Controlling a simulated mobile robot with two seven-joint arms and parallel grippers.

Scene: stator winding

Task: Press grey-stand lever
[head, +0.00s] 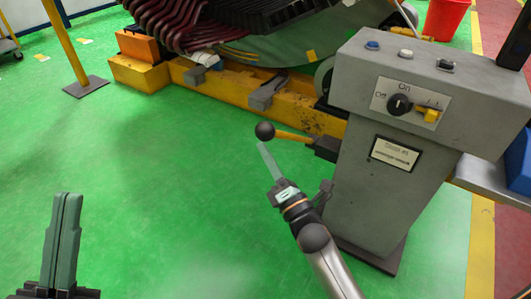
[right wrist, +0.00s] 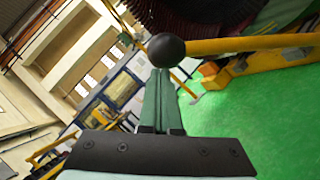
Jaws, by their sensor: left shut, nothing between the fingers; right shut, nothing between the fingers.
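The grey stand (head: 385,190) stands at the right of the head view. Its lever is a yellow rod with a black ball knob (head: 264,131) and sticks out to the left from the stand's side. My right gripper (head: 266,158) is shut and empty, with its fingertips close to the knob in the head view. In the right wrist view the knob (right wrist: 166,50) covers the fingertips' end; whether they touch is not clear. The yellow rod (right wrist: 250,44) runs off to the right there. My left gripper (head: 67,215) is shut and empty at the lower left, away from the stand.
The stand's top carries a dial (head: 399,104), a yellow switch (head: 431,115) and several buttons. Behind is a yellow machine base (head: 235,88) with dark red coils (head: 170,30) above it. A yellow post (head: 67,45) stands at the left. The green floor between is clear.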

